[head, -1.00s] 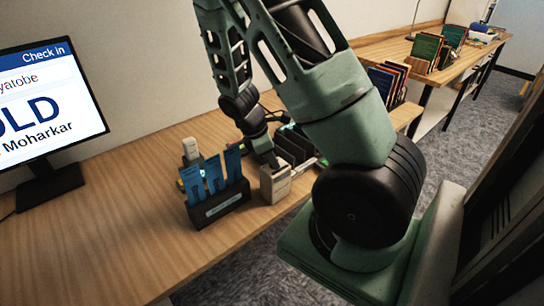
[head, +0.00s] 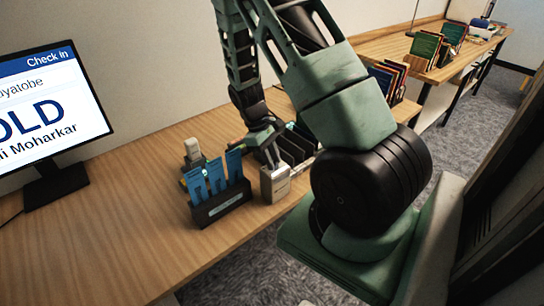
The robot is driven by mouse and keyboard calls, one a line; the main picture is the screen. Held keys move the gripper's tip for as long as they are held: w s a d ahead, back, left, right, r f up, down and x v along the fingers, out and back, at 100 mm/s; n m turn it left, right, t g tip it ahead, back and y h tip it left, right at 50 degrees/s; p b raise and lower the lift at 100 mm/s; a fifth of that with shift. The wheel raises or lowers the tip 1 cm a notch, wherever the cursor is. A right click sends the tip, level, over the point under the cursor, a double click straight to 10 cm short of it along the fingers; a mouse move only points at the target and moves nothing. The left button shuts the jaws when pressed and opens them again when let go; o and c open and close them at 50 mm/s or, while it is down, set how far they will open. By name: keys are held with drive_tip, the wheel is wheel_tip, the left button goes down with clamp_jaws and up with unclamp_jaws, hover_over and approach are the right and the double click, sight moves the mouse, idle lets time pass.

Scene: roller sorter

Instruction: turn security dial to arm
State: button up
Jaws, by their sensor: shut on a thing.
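A small pale grey box (head: 275,186) stands on the wooden desk, right of a black holder with blue cards. My gripper (head: 272,163) points down at the top of this box, with its fingertips against the box's upper edge. It is shut on a small part there, which I take to be the security dial; the fingers hide it. The dial's markings and its setting cannot be read from this view.
The black holder (head: 222,208) with blue cards (head: 217,178) stands close on the left. A dark slotted rack (head: 295,148) is just behind the box. A monitor (head: 45,110) stands at the left. The desk's front left (head: 110,225) is clear.

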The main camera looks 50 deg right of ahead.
drive_tip(key=shift+m, duration=0.7)
drive_tip(key=o, duration=1)
drive_tip(key=v, duration=0.5)
drive_tip(key=b+v, duration=0.1)
drive_tip(key=v, duration=0.5)
drive_tip(key=b+v, duration=0.1)
drive_tip(key=v, duration=0.5)
drive_tip(key=shift+d+r, duration=0.25)
drive_tip(key=shift+d, duration=0.15)
